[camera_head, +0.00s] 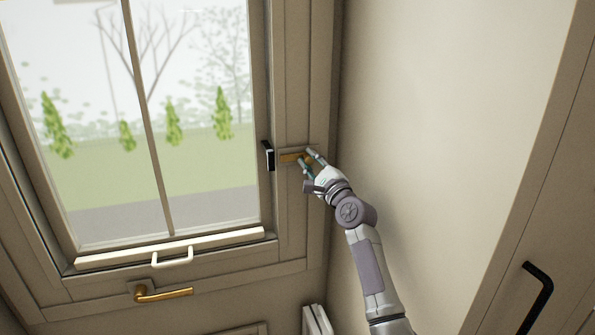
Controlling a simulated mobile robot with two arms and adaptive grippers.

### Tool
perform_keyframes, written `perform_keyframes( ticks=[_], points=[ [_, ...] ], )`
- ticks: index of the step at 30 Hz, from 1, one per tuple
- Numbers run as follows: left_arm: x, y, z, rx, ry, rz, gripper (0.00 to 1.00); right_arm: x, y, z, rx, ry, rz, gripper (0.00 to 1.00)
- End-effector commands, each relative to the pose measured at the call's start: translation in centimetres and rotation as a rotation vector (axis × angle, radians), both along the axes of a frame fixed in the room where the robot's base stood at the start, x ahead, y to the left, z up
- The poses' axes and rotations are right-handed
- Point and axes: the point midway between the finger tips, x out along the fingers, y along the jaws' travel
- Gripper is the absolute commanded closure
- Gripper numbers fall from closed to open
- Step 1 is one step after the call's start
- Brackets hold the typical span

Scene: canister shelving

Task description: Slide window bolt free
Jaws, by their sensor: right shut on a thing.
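The window (165,120) fills the left of the head view, with trees and grass behind its glass. A small brass bolt (290,157) lies level on the right side of the window frame. A black bracket (269,156) sits just left of the bolt, at the edge of the sash. My right gripper (312,160) is shut on the right end of the bolt, and its fingers hide that end. I cannot tell whether the bolt's left tip is inside the bracket. My left gripper is not in view.
A white handle (173,258) is on the lower sash rail. A brass lever handle (163,293) sits below it on the frame. A plain wall (430,110) stands close to the right of my arm. A black handle (537,297) is at the lower right.

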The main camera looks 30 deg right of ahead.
Motion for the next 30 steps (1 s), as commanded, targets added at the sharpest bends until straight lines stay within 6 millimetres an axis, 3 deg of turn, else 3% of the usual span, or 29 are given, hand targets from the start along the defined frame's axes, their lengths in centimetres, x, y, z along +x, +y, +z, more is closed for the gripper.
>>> perform_keyframes(
  ticks=[8, 9, 13, 23, 30],
  points=[
    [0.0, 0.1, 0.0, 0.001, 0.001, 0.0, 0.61, -0.1, -0.5, 0.4, -0.003, -0.007, -0.007, 1.0],
    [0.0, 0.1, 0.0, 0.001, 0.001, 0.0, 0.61, -0.1, -0.5, 0.4, -0.003, -0.008, -0.007, 0.73],
    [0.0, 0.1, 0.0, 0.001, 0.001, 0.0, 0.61, -0.1, -0.5, 0.4, -0.003, -0.007, -0.006, 0.51],
    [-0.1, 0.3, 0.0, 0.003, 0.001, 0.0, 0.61, -0.2, -0.3, 0.1, -0.002, -0.002, -0.002, 0.5],
    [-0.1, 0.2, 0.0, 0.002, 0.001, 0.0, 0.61, -3.3, -0.3, -0.7, -0.001, -0.002, -0.003, 0.5]
  ],
)
